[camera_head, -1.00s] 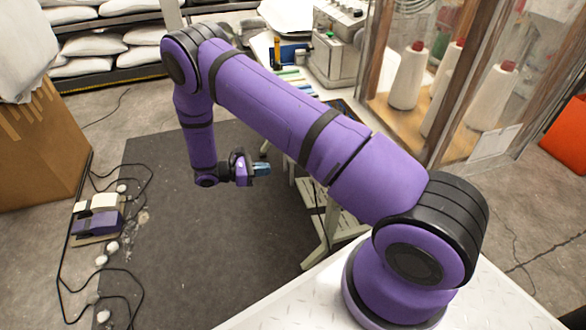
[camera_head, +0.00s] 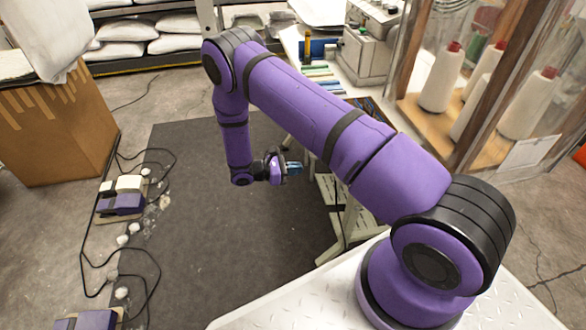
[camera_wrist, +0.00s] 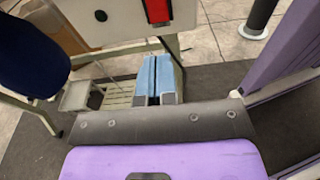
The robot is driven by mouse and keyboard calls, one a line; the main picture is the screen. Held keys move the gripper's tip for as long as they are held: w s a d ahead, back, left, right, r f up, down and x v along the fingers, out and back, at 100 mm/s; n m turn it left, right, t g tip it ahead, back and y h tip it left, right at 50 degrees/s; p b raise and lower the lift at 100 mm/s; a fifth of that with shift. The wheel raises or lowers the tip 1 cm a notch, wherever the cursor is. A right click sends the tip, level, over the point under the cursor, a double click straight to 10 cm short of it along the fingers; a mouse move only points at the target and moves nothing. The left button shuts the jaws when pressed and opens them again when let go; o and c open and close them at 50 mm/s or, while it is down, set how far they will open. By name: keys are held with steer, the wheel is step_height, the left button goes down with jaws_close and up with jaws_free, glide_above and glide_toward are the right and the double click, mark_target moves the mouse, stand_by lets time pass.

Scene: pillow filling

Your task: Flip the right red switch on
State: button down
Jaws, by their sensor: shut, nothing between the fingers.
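My gripper (camera_head: 294,168) hangs at the end of my purple arm, left of the sewing table and above the dark mat. In the wrist view its two blue fingers (camera_wrist: 156,78) lie together, shut and empty. A red part in a black frame (camera_wrist: 157,10) sits on a pale panel at the top edge of the wrist view, beyond the fingertips and apart from them. It looks like a red switch, but it is cut off by the picture edge. I cannot tell whether it is the right one or how it is set. No red switch is clear in the head view.
The sewing table's pale legs (camera_head: 345,238) stand right of my gripper. A sewing machine (camera_head: 368,45) is on the table. A cardboard box (camera_head: 60,130) and purple-and-white devices (camera_head: 121,200) with cables are at left. The dark mat (camera_head: 215,235) has free room.

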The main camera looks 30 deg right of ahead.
steer(key=x, duration=1)
steer(key=shift+d, duration=0.1)
steer(key=shift+s+d+f+g+h, duration=0.15)
steer(key=shift+d+h, duration=0.15)
steer(key=shift+h, duration=0.25)
steer(key=shift+s+d+f+g+h, duration=0.15)
steer(key=shift+d+h, duration=0.15)
steer(key=shift+h, duration=0.25)
steer(key=shift+a, duration=0.1)
steer(key=v, duration=1.4)
steer(key=shift+w+a, duration=0.2)
steer(key=shift+a, duration=0.1)
